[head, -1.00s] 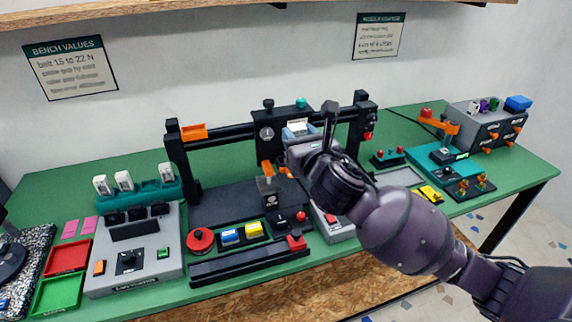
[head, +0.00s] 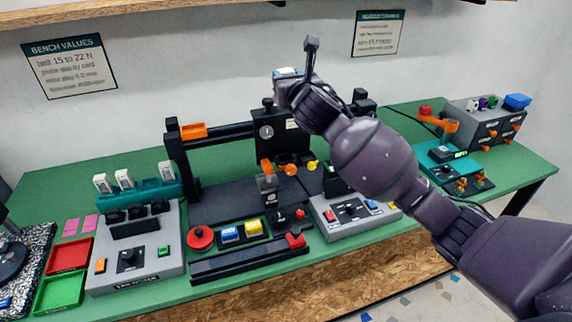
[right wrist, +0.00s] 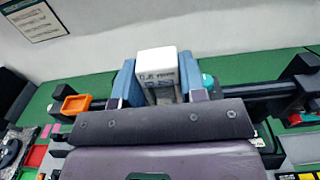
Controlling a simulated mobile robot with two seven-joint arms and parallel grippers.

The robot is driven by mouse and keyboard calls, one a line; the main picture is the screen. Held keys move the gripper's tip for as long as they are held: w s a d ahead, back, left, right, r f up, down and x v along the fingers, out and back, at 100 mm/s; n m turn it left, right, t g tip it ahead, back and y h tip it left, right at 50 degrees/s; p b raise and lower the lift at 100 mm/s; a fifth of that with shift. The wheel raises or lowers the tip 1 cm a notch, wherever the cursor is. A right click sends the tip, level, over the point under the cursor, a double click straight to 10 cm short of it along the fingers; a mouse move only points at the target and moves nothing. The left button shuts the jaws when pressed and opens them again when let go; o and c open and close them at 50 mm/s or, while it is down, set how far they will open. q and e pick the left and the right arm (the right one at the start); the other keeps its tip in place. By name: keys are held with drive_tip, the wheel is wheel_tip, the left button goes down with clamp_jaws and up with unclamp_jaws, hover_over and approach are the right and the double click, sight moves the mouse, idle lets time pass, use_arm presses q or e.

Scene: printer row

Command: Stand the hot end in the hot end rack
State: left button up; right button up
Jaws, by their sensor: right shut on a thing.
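A white block with dark printed marks, which I take to be the hot end (right wrist: 158,68), is between the blue fingers of my right gripper (right wrist: 158,88) in the right wrist view. In the head view my right gripper (head: 288,74) is raised above the printer's gantry, and the wrist mostly hides the block. The teal rack (head: 150,197), which looks like the hot end rack, stands at the left behind a grey box. Three similar white blocks stand in it, with a wider gap between the middle and right ones. My left gripper is not in view.
The black printer frame (head: 178,160) stands between the rack and my right arm, with an orange tray (head: 193,131) on its top left. A grey control box (head: 135,255) is in front of the rack. Red (head: 68,257) and green (head: 60,291) trays lie at the left.

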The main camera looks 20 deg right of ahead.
wheel_tip(320, 180, down, 20)
drive_tip(key=shift+r+b, duration=0.2)
drive_tip(key=shift+b, duration=0.15)
idle(0.6)
drive_tip(key=shift+f, duration=0.25)
drive_tip(key=o, duration=0.9)
drive_tip(key=shift+o, duration=0.2)
drive_tip(key=shift+b, duration=0.3)
drive_tip(key=s+d, duration=0.1)
drive_tip(key=s, duration=1)
drive_tip(key=shift+r, duration=0.3)
drive_tip(key=s+d+f+m+g, duration=0.3)
drive_tip(key=s+f+m, duration=0.8)
drive_tip(key=m, duration=0.6)
drive_tip(key=s+d+f+m+g, duration=0.3)
drive_tip(key=s+f+m, duration=0.9)
drive_tip(key=s+m, duration=0.3)
drive_tip(key=m, duration=0.3)
drive_tip(key=shift+s+d+m+h, duration=0.3)
drive_tip(key=shift+s+h, duration=0.1)
